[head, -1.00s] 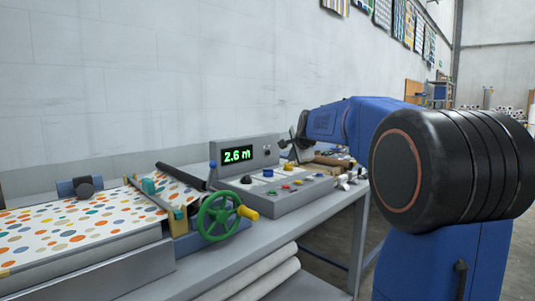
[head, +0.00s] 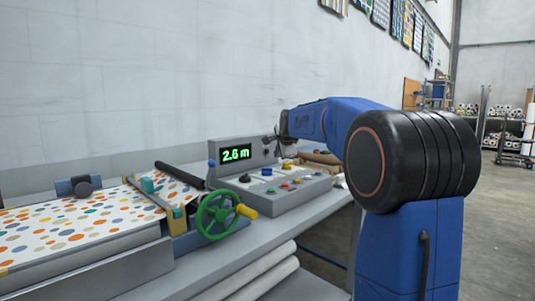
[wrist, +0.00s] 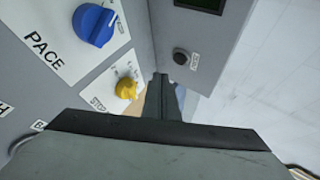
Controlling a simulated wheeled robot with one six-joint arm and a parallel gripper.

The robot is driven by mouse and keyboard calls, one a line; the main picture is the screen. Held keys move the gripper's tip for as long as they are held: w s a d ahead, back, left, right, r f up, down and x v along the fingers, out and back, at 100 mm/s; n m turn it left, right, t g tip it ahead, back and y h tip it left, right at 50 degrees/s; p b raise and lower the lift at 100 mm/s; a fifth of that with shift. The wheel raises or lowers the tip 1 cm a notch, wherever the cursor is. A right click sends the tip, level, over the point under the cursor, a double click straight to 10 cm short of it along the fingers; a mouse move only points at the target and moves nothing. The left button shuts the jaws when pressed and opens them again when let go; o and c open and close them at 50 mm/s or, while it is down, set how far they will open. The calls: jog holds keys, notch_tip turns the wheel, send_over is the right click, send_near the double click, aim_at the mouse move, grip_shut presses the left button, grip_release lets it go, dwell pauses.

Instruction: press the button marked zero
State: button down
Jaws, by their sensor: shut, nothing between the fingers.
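The control box with the green display (head: 237,153) reading 2.6 m stands on the bench. A round dark button (wrist: 181,57) sits on the display's grey face in the wrist view, below the dark screen (wrist: 207,4). A small label (wrist: 194,61) beside it is turned sideways and too small to read surely. My gripper (wrist: 160,78) is shut and empty, its tips left of and a little below the button in the picture. The gap to the face cannot be told. In the head view my gripper (head: 272,143) is at the display's right end, partly covering that area.
A blue knob (wrist: 94,25) marked PACE and a yellow knob (wrist: 126,88) are on the white panel close to my gripper. The sloped panel holds several coloured buttons. A green handwheel (head: 217,216) and dotted sheet (head: 70,230) lie left. The wall is behind.

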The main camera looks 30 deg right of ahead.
jog(key=shift+w+a, duration=0.2)
jog(key=shift+w, duration=0.3)
jog(key=shift+w+a, duration=0.15)
jog(key=shift+w, duration=0.35)
dwell(1.4)
jog(key=shift+w+a, duration=0.15)
jog(key=shift+w, duration=0.25)
jog(key=shift+w+a, duration=0.15)
jog(key=shift+w, duration=0.2)
dwell(0.7)
jog(key=shift+s, duration=0.15)
jog(key=shift+s+d, duration=0.25)
jog(key=shift+s, duration=0.35)
dwell(0.3)
jog(key=shift+s+d, duration=0.3)
jog(key=shift+s, duration=0.5)
jog(key=shift+s+d, duration=0.3)
jog(key=shift+s, duration=0.45)
jog(key=shift+s+d, duration=0.3)
jog(key=shift+s, duration=0.5)
